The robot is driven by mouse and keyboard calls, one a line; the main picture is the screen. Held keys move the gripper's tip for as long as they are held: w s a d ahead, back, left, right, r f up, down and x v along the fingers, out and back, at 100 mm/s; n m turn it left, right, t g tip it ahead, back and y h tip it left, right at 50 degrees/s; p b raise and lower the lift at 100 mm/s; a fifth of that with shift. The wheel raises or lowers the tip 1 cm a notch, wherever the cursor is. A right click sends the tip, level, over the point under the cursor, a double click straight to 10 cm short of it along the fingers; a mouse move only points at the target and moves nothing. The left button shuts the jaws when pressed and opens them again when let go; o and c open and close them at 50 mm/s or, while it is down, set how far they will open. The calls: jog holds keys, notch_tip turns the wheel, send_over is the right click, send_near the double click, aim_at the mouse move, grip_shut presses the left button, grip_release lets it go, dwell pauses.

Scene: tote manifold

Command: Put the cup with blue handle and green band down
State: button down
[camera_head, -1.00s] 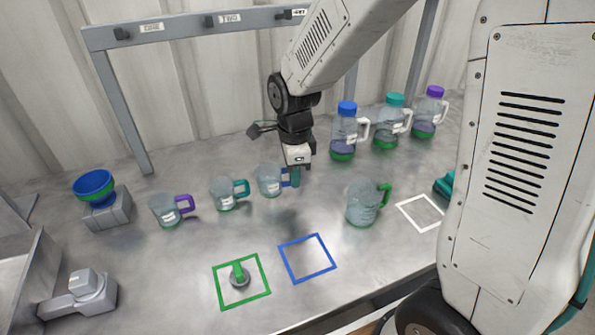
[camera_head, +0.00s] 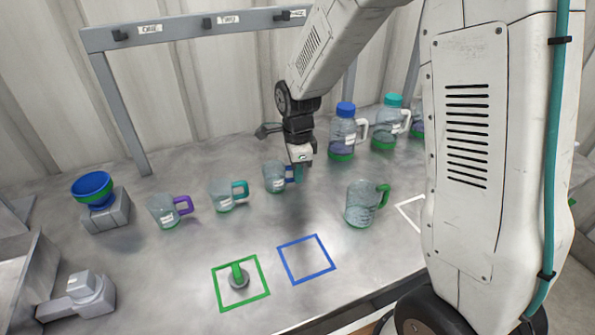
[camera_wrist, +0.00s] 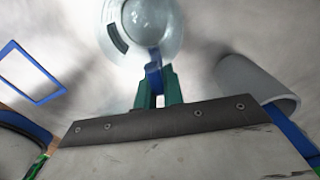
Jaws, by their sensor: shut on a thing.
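The cup with the blue handle (camera_head: 274,177) is a clear glass cup with a white label, in the middle of the head view. My gripper (camera_head: 298,173) is at its right side, shut on the blue handle. In the wrist view the cup (camera_wrist: 143,25) is at the top, and its blue handle (camera_wrist: 153,72) lies between my green fingertips (camera_wrist: 158,88). The cup looks upright. I cannot make out its green band, or whether its base touches the table.
Cups with teal (camera_head: 228,196) and purple (camera_head: 168,210) handles stand to the left. A green-handled cup (camera_head: 361,206) stands to the right; capped bottles (camera_head: 343,135) stand behind. Blue (camera_head: 306,260) and green (camera_head: 241,284) square outlines lie in front; the blue one is empty, the green one holds a green-topped piece.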

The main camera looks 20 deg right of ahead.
jog(key=shift+f, duration=0.25)
jog(key=c, duration=1.5)
grip_release()
notch_tip(320, 180, up, 8)
jog(key=shift+w+a+r, duration=0.1)
jog(key=s+d+r+n, duration=0.1)
jog(key=s+r+n, duration=0.2)
jog(key=s+n, duration=0.3)
jog(key=s+d+r+n, duration=0.1)
jog(key=s+r+n, duration=0.3)
jog(key=s+n, duration=0.3)
jog(key=s+d+r+n+t, duration=0.1)
jog(key=s+r+n, duration=0.3)
jog(key=s, duration=1.1)
jog(key=shift+s+r+n, duration=0.1)
jog(key=shift+r+n, duration=0.05)
jog(key=shift+n, duration=0.65)
jog(key=shift+r+n, duration=0.1)
jog(key=shift+n, duration=0.7)
